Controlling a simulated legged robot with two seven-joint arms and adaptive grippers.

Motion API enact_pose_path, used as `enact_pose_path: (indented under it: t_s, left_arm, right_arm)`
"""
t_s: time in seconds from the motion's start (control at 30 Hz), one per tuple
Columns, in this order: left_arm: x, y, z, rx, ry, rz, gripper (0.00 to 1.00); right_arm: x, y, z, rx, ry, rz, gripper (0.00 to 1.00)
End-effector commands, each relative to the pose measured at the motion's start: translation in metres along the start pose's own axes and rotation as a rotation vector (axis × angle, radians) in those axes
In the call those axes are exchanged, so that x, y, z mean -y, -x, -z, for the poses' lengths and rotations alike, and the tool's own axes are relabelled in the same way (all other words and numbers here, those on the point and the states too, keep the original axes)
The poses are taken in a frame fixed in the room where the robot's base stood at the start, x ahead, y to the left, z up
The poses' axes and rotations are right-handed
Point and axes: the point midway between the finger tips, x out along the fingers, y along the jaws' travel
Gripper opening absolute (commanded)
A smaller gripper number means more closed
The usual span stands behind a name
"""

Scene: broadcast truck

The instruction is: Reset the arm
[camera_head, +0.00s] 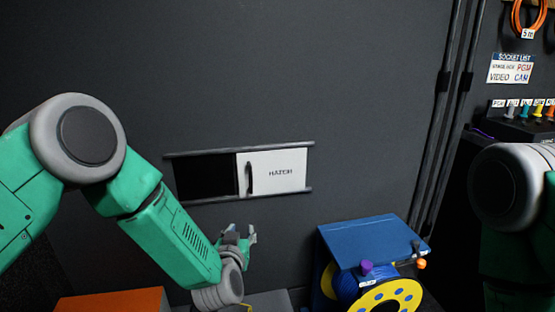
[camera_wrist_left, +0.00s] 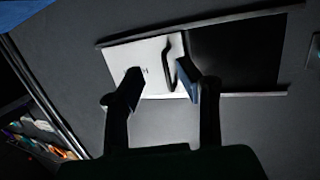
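My left arm, green and grey, comes in from the left in the head view. Its gripper (camera_head: 238,236) is below the wall hatch, apart from it. In the left wrist view the gripper (camera_wrist_left: 160,88) has its two fingers spread with nothing between them, and the hatch shows beyond. The white sliding hatch panel (camera_head: 285,170), lettered and with a dark handle (camera_head: 250,178), sits at the right of its rails and leaves a dark opening (camera_head: 205,177) at the left. My right arm shows in part at the right edge of the head view; its gripper is out of view.
A blue box (camera_head: 370,240) with a yellow cable reel (camera_head: 388,297) stands right of the left gripper. An orange surface (camera_head: 115,301) is at the lower left. Cable pipes (camera_head: 447,110) run down the wall, with a socket list sign (camera_head: 511,68) at the right.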

Motion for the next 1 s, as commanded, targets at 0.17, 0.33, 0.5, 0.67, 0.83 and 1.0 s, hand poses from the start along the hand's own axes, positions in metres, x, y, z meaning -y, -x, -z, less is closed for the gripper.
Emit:
enact_pose_path:
  t_s: [0.17,0.33,0.5,0.67,0.83,1.0]
  left_arm:
    - [0.016,0.057,-0.095,0.268,-0.03,-0.084,0.31]
    - [0.041,0.125,-0.168,0.524,-0.044,-0.123,0.31]
    - [0.073,0.206,-0.224,0.785,-0.047,-0.129,0.31]
    - [0.104,0.287,-0.257,1.019,-0.043,-0.106,0.31]
    - [0.132,0.366,-0.271,1.234,-0.035,-0.063,0.31]
    - [0.145,0.408,-0.249,1.336,-0.027,-0.035,0.31]
  right_arm:
    - [0.0,0.0,0.0,0.0,0.0,0.0,0.4]
    - [0.0,0.0,0.0,0.001,0.0,0.0,0.4]
    - [0.0,0.0,0.0,0.001,0.0,0.0,0.4]
    - [0.0,0.0,0.0,0.001,0.0,0.0,0.4]
    - [0.0,0.0,0.0,0.001,0.0,0.0,0.4]
    - [0.0,0.024,0.0,0.002,0.0,0.0,0.4]
